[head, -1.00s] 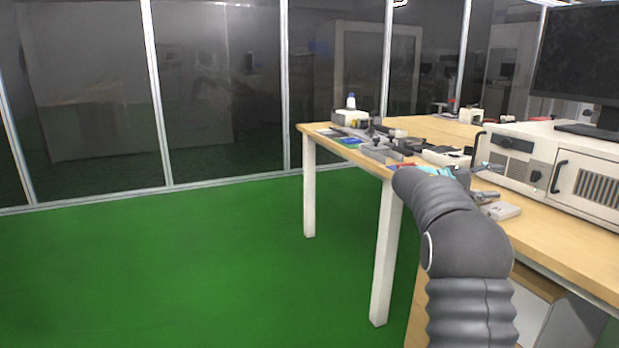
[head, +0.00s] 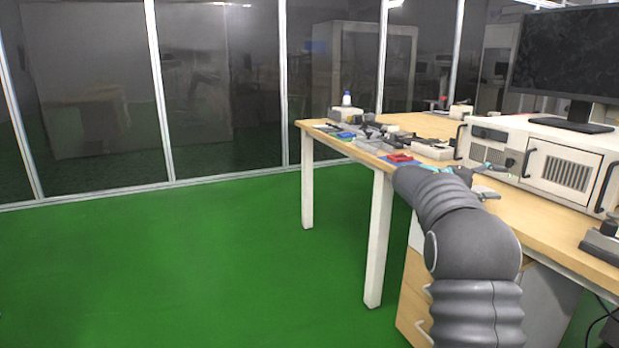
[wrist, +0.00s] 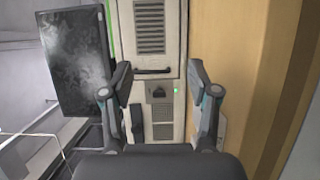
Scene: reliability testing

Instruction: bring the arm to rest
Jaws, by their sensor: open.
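My gripper (wrist: 160,88) is open in the wrist view, its two dark fingers wide apart with nothing between them. Behind the gap shows the front of a white rack instrument (wrist: 158,30) with a vent grille, a handle and a green light. In the head view my grey arm rises at the lower right and reaches over the wooden bench (head: 560,235). The gripper (head: 482,178) is mostly hidden behind the arm there, in front of the white instrument (head: 525,155).
A black monitor (head: 570,50) stands on the instrument. Small tools and a red item (head: 400,157) lie on the bench to the left. A wooden drawer cabinet (head: 415,275) is under the bench. The green floor (head: 190,265) at left is clear up to the glass wall (head: 210,85).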

